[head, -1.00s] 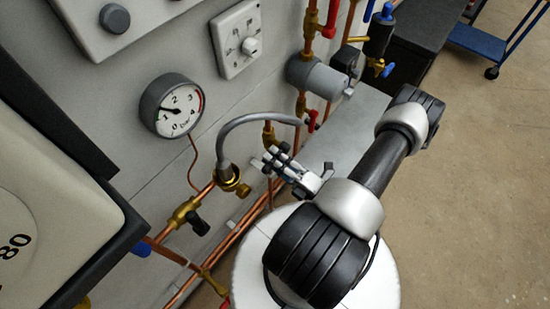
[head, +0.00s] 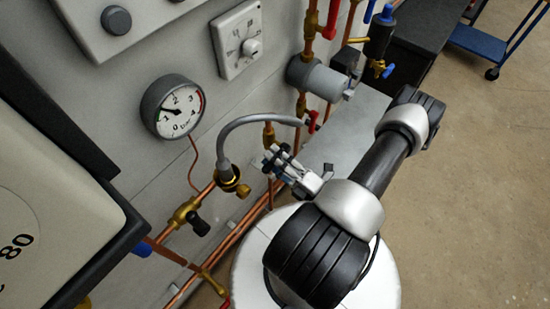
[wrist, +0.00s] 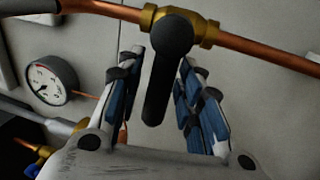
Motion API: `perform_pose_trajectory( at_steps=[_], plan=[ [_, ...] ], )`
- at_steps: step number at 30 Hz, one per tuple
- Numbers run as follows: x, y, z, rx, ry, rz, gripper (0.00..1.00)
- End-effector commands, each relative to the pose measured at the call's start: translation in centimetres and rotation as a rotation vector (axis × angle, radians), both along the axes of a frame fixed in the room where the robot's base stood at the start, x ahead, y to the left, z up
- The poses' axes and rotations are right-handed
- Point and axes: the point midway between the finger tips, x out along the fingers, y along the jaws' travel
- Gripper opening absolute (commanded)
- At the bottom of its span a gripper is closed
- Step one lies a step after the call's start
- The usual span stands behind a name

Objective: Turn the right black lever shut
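In the wrist view a black lever (wrist: 158,85) hangs from a brass valve (wrist: 207,30) on a copper pipe, roughly square to the pipe. My gripper (wrist: 161,62) is open, with one blue-padded finger on each side of the lever. Gaps show between the lever and both fingers. In the head view my gripper (head: 277,160) is near the wall pipes, and I cannot make out the lever between its fingers. Another black lever (head: 199,224) sits on a brass valve lower left in the head view.
A grey hose (head: 250,117) arches close to the left of my gripper. A red lever (head: 312,121) is just above it. A pressure gauge (head: 173,106) is on the wall, also in the wrist view (wrist: 50,80). Open floor (head: 480,200) lies to the right.

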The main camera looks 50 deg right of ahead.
Motion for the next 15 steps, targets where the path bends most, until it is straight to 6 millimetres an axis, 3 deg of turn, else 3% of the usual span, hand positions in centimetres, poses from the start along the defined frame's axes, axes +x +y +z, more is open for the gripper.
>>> perform_pose_trajectory(
  at_steps=[10, 15],
  plan=[
    [0.0, -0.1, 0.0, -0.003, 0.0, -0.001, 0.39],
    [-1.1, -0.3, -0.2, -0.002, -0.001, -0.006, 0.39]
  ],
)
